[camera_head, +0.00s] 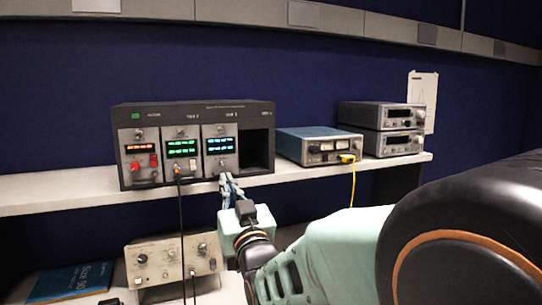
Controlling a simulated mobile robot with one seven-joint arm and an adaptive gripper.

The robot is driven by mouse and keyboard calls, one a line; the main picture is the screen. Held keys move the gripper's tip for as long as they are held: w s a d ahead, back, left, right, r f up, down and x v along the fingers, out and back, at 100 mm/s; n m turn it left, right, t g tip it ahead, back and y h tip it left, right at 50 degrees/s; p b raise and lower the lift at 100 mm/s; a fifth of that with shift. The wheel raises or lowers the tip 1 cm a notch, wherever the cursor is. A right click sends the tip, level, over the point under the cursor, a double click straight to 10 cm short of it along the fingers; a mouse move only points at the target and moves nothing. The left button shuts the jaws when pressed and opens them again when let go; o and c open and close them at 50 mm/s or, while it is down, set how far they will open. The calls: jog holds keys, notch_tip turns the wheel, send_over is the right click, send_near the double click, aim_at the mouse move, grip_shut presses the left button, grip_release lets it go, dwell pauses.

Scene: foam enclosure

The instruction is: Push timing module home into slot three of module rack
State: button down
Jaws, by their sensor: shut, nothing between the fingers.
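The module rack (260,112) is a dark box on the shelf, left of centre. Three silver-faced modules sit side by side in it, and its rightmost bay is an open dark hole. The module in the third bay (219,148) has two blue displays; its face looks about level with its neighbours, though its exact depth cannot be told. Which one is the timing module cannot be read from the labels. My gripper (228,181) is shut and empty, its fingertips at the lower edge of the third module. Whether they touch it is unclear.
A black cable (181,230) hangs from the second module. A blue-topped instrument (318,145) with a yellow cable (353,185) and two stacked grey instruments (381,130) stand to the right. A beige instrument (175,262) and blue book (78,280) lie below.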

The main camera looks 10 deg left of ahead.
jog(key=shift+w+a+r, duration=0.1)
jog(key=shift+w, duration=0.05)
jog(key=shift+s+d+b, duration=0.5)
jog(key=shift+s+b, duration=0.05)
jog(key=shift+s, duration=0.25)
jog(key=shift+s+d+b, duration=0.5)
jog(key=shift+s+b, duration=0.05)
jog(key=shift+s, duration=0.2)
